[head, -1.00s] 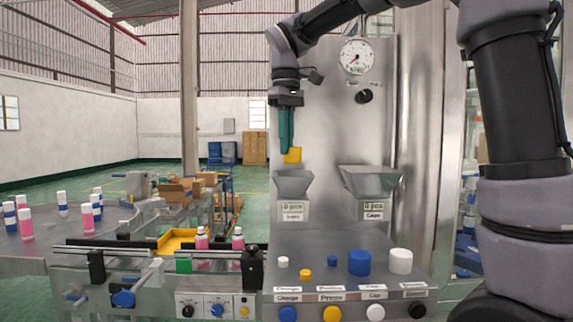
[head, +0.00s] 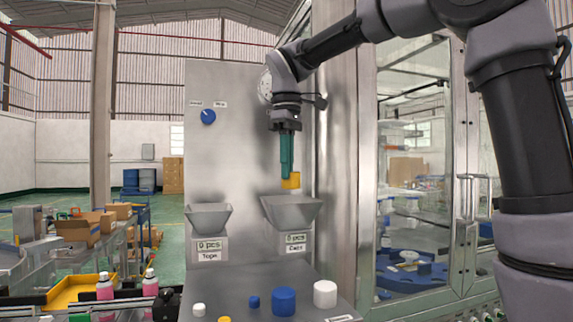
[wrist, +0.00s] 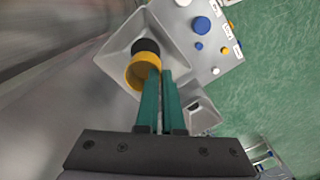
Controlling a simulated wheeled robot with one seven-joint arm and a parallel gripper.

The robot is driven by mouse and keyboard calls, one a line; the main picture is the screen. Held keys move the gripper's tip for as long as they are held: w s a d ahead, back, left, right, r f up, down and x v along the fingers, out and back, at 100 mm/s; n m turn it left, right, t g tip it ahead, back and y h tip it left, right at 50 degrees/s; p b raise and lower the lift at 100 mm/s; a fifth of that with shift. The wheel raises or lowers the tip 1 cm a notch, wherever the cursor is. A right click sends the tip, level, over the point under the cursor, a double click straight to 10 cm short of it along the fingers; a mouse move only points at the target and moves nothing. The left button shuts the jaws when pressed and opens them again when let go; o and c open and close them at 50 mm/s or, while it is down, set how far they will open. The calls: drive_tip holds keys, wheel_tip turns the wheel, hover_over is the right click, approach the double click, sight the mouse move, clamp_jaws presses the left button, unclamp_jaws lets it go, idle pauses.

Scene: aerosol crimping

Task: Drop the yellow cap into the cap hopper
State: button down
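The yellow cap (head: 291,181) hangs at the fingertips of my gripper (head: 287,172), just above the cap hopper (head: 291,207), a grey funnel labelled "Caps". In the wrist view the cap (wrist: 144,74) sits at the tip of the left green finger, and it overlaps the hopper's mouth (wrist: 118,58) beside the dark hole. The fingers (wrist: 161,73) are close together with a narrow gap. My gripper appears shut on the cap's edge; the exact contact is hard to see.
A second hopper (head: 209,217) stands to the left on the same steel panel (head: 230,120). Blue and white cylinders, including a large blue one (head: 284,301), stand on the sloped console below. A glass-doored cabinet (head: 415,170) is at the right.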

drive_tip(key=shift+f, duration=3.8)
drive_tip(key=c, duration=1)
unclamp_jaws()
drive_tip(key=shift+r, duration=0.1)
drive_tip(key=shift+r, duration=1.45)
drive_tip(key=shift+s+d+r, duration=0.15)
drive_tip(key=shift+s+d, duration=0.25)
drive_tip(key=shift+s, duration=1.05)
drive_tip(key=shift+s+d+r, duration=0.2)
drive_tip(key=shift+s+d, duration=0.25)
drive_tip(key=shift+s, duration=1)
drive_tip(key=shift+s+d+r, duration=0.15)
drive_tip(key=shift+s+d, duration=0.25)
drive_tip(key=shift+s, duration=1.05)
